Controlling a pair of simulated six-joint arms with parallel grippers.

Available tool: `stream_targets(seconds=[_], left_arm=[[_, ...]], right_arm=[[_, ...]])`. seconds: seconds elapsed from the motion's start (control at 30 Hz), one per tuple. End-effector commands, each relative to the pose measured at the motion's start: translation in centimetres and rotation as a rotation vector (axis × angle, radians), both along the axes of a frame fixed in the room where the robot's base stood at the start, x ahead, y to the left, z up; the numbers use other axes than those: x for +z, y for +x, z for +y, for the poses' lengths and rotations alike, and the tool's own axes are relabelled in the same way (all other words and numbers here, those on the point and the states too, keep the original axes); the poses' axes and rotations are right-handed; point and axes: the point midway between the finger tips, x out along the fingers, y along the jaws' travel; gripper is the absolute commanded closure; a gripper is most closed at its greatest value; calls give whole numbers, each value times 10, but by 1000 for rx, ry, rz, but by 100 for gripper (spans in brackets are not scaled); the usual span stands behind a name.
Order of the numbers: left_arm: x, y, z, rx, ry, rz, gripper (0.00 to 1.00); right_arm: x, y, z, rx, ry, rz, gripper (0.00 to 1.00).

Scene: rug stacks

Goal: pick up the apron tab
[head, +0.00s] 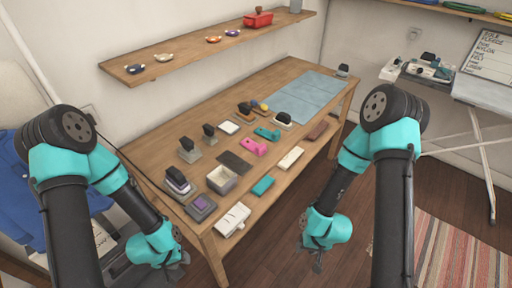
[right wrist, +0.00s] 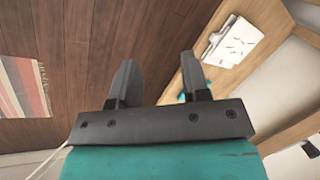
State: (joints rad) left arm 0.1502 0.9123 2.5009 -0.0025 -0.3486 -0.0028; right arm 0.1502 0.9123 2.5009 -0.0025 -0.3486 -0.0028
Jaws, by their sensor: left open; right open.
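I cannot tell which piece is the apron tab; no readable label marks it. Small flat pieces lie on the wooden table (head: 203,239): a teal one (head: 263,185), a pink one (head: 254,147), a cream one (head: 290,158), a brown one (head: 317,131) and a dark one (head: 234,162). My left gripper (head: 178,270) is open and empty off the table's near left end. My right gripper (head: 318,258) is open and empty off the table's front edge, over the floor. Its two fingers also show apart in the right wrist view (right wrist: 158,82).
An open box (head: 221,180), dark-topped blocks (head: 178,181) and a blue mat (head: 308,96) occupy the table. A shelf (head: 190,50) runs above. A striped rug (head: 455,255) lies right.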

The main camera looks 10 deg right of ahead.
Motion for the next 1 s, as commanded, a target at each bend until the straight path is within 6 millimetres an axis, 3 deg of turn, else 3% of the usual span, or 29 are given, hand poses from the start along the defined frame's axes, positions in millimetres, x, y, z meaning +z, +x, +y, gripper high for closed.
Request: stream_targets(seconds=[0.37, 0.53, 0.77, 0.87, 1.0], left_arm=[[0, 0, 0, 0, 0, 0, 57], [0, 0, 0, 0, 0, 0, 57], [0, 0, 0, 0, 0, 0, 57], [0, 0, 0, 0, 0, 0, 57], [0, 0, 0, 0, 0, 0, 57]], right_arm=[[0, 0, 0, 0, 0, 0, 57], [0, 0, 0, 0, 0, 0, 43], [0, 0, 0, -1, 0, 0, 43], [0, 9, -1, -19, 2, -2, 43], [3, 48, -4, -99, 11, -4, 43]])
